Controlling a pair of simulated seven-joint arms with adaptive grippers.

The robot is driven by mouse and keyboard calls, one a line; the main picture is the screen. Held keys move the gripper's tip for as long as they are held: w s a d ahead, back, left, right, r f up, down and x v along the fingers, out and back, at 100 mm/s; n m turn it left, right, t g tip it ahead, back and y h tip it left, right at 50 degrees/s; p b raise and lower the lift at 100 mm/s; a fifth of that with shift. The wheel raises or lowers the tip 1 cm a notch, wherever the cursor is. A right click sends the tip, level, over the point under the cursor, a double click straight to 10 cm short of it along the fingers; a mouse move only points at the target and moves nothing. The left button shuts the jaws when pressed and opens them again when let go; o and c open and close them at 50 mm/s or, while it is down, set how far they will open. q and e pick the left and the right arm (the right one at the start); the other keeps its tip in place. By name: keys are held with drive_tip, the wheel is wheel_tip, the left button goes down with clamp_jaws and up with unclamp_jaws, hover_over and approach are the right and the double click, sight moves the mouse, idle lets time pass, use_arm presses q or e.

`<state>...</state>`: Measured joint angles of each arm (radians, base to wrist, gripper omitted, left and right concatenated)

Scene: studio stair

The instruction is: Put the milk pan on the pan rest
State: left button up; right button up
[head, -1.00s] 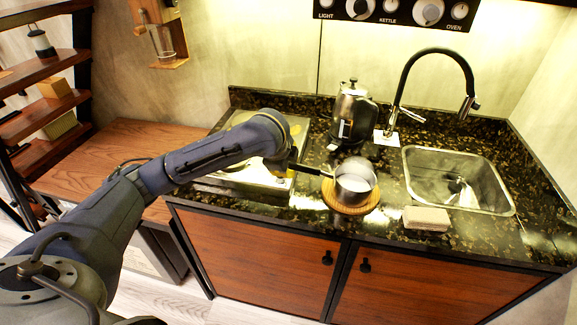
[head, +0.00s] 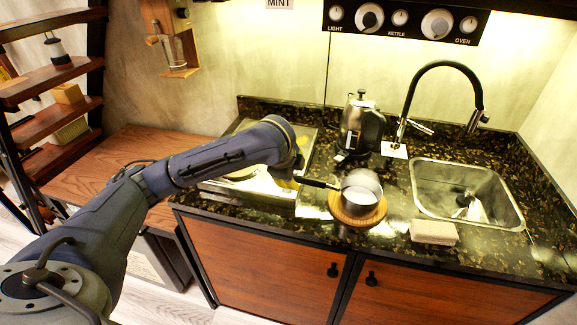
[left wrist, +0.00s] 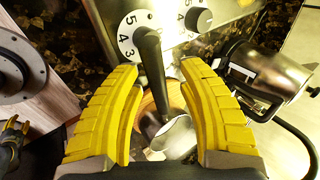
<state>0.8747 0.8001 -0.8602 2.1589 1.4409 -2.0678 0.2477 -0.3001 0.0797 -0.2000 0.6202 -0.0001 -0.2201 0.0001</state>
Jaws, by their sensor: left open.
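The milk pan (head: 362,190), a small metal pan with a long black handle (head: 318,183), sits on the pan rest (head: 346,213), a round wooden disc on the counter. The pan looks upright there. My left gripper (head: 295,176) is at the far end of the handle, left of the pan. In the left wrist view, its yellow fingers (left wrist: 160,66) are open, one on each side of the black handle (left wrist: 152,72). Gaps show between fingers and handle. The pan's metal body (left wrist: 174,138) and some of the wooden rest are partly hidden behind the fingers.
A steel hob (head: 265,185) lies under and behind my left forearm. A kettle (head: 361,125) stands behind the pan. A sponge-like block (head: 434,231) lies right of the rest, before the sink (head: 470,190) and black tap (head: 405,100).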

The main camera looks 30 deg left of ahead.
use_arm(q)
drive_tip(key=v, duration=1)
drive_tip(key=shift+a, duration=0.1)
